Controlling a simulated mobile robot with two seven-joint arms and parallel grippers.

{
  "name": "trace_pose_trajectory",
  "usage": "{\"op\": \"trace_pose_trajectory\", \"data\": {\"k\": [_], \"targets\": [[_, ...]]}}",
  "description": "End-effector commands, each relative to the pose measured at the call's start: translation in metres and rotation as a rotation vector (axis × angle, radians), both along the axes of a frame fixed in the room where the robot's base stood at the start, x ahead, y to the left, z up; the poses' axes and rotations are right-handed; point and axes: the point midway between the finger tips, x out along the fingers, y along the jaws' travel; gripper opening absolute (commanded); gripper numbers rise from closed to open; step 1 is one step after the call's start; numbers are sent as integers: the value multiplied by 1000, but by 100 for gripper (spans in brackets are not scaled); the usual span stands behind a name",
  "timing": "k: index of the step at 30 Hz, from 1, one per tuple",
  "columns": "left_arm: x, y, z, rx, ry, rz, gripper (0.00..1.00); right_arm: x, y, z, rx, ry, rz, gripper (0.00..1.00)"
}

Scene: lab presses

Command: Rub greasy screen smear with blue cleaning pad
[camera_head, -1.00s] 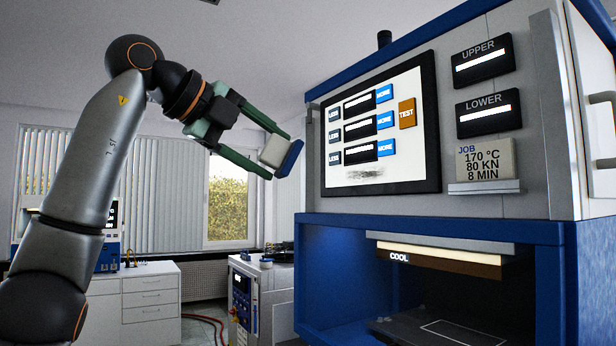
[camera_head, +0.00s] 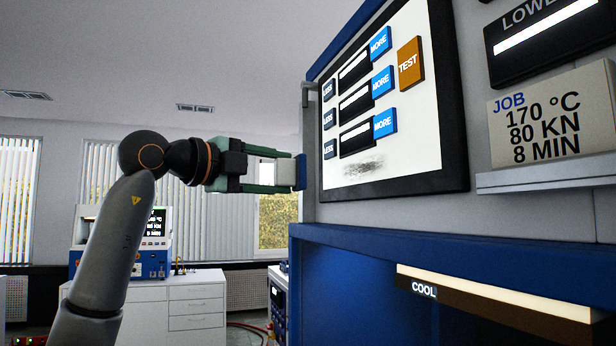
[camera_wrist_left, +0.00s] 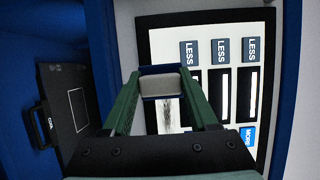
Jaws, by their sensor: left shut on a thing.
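The blue cleaning pad (camera_head: 301,172) has a pale grip block and is held blue side toward the press. My left gripper (camera_head: 287,173) is shut on the pale block, and it also shows in the left wrist view (camera_wrist_left: 160,88). The screen (camera_head: 410,120) is a white panel in a black frame, with blue MORE buttons and an orange TEST button. The dark greasy smear (camera_head: 363,168) lies low on the screen, right of the pad in the head view. In the wrist view the smear (camera_wrist_left: 168,116) is partly hidden by the gripper. I cannot tell whether the pad touches the press front.
A JOB card (camera_head: 540,112) sits on a ledge right of the screen. Below is the blue press opening with a COOL plate (camera_head: 490,290). A white cabinet (camera_head: 195,300) and another machine (camera_head: 155,250) stand behind my left arm.

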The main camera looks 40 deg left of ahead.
Motion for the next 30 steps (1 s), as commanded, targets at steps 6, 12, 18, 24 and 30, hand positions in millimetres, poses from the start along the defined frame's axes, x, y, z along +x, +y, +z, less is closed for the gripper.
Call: {"op": "trace_pose_trajectory", "data": {"k": [6,12,18,24,30], "targets": [[4,-2,1,-5,-9,-1,0,-2,0,-1,0,5,0,96],[21,-12,1,-4,-7,-2,0,-6,0,-1,0,12,1,96],[39,-21,1,-5,-7,-2,0,-6,0,2,0,12,1,96],[50,-26,1,-4,-8,0,0,-6,0,3,0,12,1,96],[53,-28,0,-4,-8,0,0,-5,0,4,0,10,1,96]]}}
